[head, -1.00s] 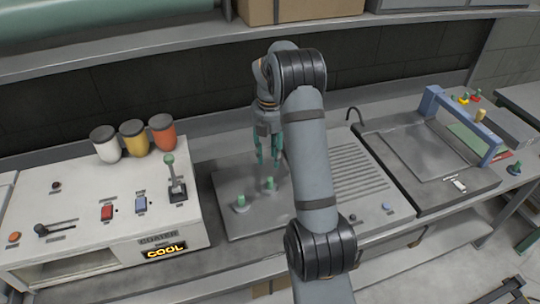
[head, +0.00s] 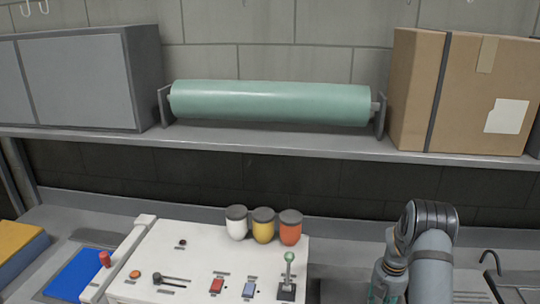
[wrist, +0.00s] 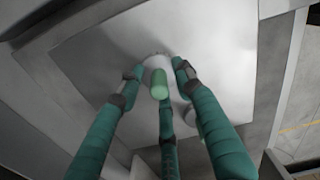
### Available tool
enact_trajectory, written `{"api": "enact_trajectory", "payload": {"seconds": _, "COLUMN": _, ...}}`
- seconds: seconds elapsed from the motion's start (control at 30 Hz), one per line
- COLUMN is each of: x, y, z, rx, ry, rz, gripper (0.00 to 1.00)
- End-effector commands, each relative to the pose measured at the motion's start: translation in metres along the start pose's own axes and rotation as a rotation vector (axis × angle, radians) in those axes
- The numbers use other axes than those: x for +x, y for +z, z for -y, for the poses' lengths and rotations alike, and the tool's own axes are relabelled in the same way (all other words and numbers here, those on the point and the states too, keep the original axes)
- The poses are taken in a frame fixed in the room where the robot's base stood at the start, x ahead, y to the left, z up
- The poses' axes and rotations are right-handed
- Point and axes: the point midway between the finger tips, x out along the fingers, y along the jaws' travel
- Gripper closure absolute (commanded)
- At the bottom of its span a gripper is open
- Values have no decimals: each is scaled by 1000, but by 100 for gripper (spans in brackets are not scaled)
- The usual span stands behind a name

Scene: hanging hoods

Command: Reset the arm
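My gripper (wrist: 160,72) has three jointed teal fingers. In the wrist view they are spread apart, open and empty, and point down over a pale grey plate (wrist: 215,55). A green knob (wrist: 159,85) on a light base shows between the fingers, with gaps at its sides. A second green knob (wrist: 195,122) is partly hidden behind the right finger. In the head view only the upper part of my arm and the gripper's body (head: 388,285) show at the lower right. The fingertips are cut off by the bottom edge.
A white control box (head: 150,262) with switches, a green-topped lever (head: 289,270) and several lidded jars (head: 263,225) stands left of my arm. Above runs a shelf (head: 270,142) with a green roll (head: 270,101), a cardboard box (head: 415,90) and a grey cabinet (head: 85,80).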

Motion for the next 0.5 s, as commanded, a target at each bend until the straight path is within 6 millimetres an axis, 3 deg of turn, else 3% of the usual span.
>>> {"api": "enact_trajectory", "payload": {"seconds": 0.2, "x": -28, "y": 1, "z": -2, "rx": 0, "ry": 5, "rz": 3, "gripper": 65}}
{"api": "enact_trajectory", "payload": {"seconds": 0.5, "x": -37, "y": 1, "z": -1, "rx": -1, "ry": 2, "rz": 2, "gripper": 65}}
